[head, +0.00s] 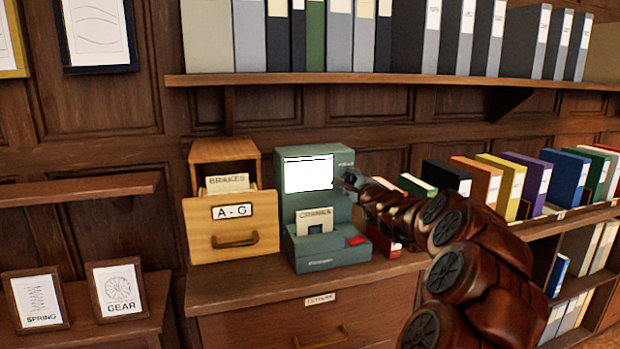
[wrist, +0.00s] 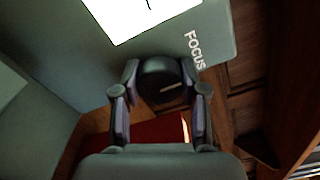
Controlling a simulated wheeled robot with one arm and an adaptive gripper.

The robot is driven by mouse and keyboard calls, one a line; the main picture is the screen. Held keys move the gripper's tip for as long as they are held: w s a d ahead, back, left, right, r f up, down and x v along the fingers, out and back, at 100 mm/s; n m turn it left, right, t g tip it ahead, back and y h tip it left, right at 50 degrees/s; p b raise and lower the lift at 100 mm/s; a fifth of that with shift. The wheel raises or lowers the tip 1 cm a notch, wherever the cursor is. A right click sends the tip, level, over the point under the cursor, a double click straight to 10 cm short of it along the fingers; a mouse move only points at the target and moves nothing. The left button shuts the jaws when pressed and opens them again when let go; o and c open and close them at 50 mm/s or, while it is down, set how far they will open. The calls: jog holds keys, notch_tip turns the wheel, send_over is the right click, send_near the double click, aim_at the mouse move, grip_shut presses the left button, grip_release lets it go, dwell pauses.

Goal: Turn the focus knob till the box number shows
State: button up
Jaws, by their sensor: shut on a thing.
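The green reader machine (head: 340,212) stands on the wooden cabinet, with a lit screen (head: 308,173) that looks blank white in the head view. The wrist view shows part of the screen (wrist: 135,14) with a short dark mark; no number is readable. The round black focus knob (wrist: 163,82), with a pale line on its face, sits beside the word FOCUS. My gripper (wrist: 160,72) is shut on the knob, one finger on each side. In the head view, my arm reaches in from the right and hides the knob.
A card marked CRANKS (head: 315,220) sits at the reader's front. A wooden A-G drawer box (head: 205,243) stands close on its left. A red object (head: 383,240) lies to its right, near my arm. A shelf of binders (head: 400,80) hangs above.

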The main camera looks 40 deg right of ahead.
jog(key=n+b, duration=0.1)
jog(key=b, duration=0.2)
jog(key=shift+f+n, duration=0.3)
jog(key=shift+f, duration=0.05)
jog(key=n+b, duration=0.3)
jog(key=b, duration=0.2)
jog(key=shift+r+n+b, duration=0.35)
jog(key=shift+n+b, duration=0.05)
jog(key=shift+n, duration=0.3)
jog(key=shift+f+n+b, duration=0.2)
jog(key=shift+n+b, duration=0.1)
jog(key=shift+b, duration=0.3)
jog(key=shift+f+n+b, duration=0.2)
jog(key=shift+n+b, duration=0.8)
jog(key=shift+b, duration=0.2)
jog(key=n+b, duration=0.2)
jog(key=shift+r+n, duration=0.1)
jog(key=shift+n, duration=0.3)
jog(key=shift+r+n+b, duration=0.15)
jog(key=shift+n+b, duration=0.15)
